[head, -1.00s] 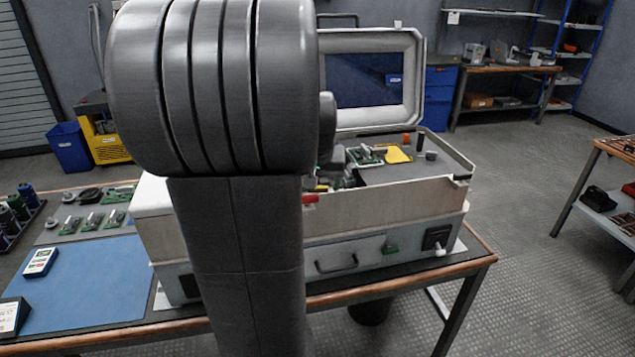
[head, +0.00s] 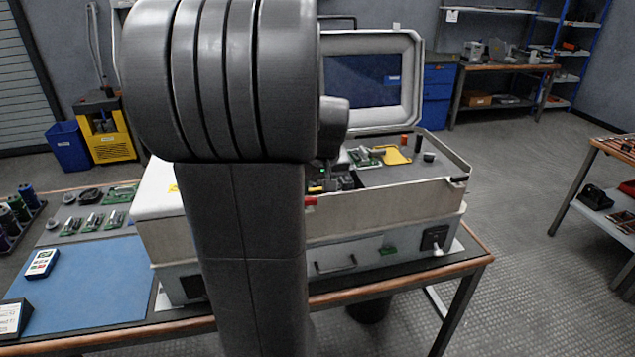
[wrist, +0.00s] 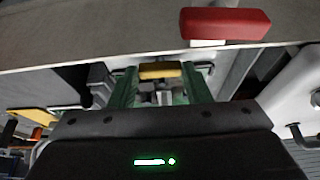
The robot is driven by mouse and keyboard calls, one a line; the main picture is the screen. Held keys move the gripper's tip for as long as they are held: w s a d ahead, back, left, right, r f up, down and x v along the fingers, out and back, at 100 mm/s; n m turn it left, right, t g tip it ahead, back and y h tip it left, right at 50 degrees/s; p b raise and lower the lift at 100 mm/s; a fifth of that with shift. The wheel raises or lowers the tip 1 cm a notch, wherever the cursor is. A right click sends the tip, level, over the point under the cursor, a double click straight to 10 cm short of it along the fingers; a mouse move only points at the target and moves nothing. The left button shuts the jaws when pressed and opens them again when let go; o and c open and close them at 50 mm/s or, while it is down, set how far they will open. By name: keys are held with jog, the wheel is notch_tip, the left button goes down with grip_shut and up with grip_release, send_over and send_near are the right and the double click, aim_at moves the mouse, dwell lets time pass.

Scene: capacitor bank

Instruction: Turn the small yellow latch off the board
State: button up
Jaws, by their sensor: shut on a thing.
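The small yellow latch (wrist: 160,70) shows in the wrist view, at the upper middle, between two green strips of the board (wrist: 124,88). My gripper (wrist: 162,94) reaches up to it from the bottom of the wrist view, its small grey fingers close together just by the latch. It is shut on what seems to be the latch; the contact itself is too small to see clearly. In the head view my arm hides the gripper, and the latch cannot be made out there.
A red block (wrist: 225,23) sits on the case wall close to the gripper; it also shows in the head view (head: 311,201). The open case (head: 400,190) holds a yellow plate (head: 393,155) and several upright parts. A blue mat (head: 95,285) lies left.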

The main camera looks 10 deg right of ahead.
dwell(0.3)
jog(key=o, duration=1)
jog(key=shift+r, duration=0.1)
jog(key=v, duration=1.3)
jog(key=shift+s+d+r+p, duration=0.1)
jog(key=shift+s+r+p, duration=0.15)
jog(key=shift+p, duration=0.1)
jog(key=shift+f, duration=0.1)
jog(key=x, duration=1.4)
jog(key=shift+b, duration=0.4)
jog(key=shift+r, duration=0.2)
jog(key=shift+m, duration=0.3)
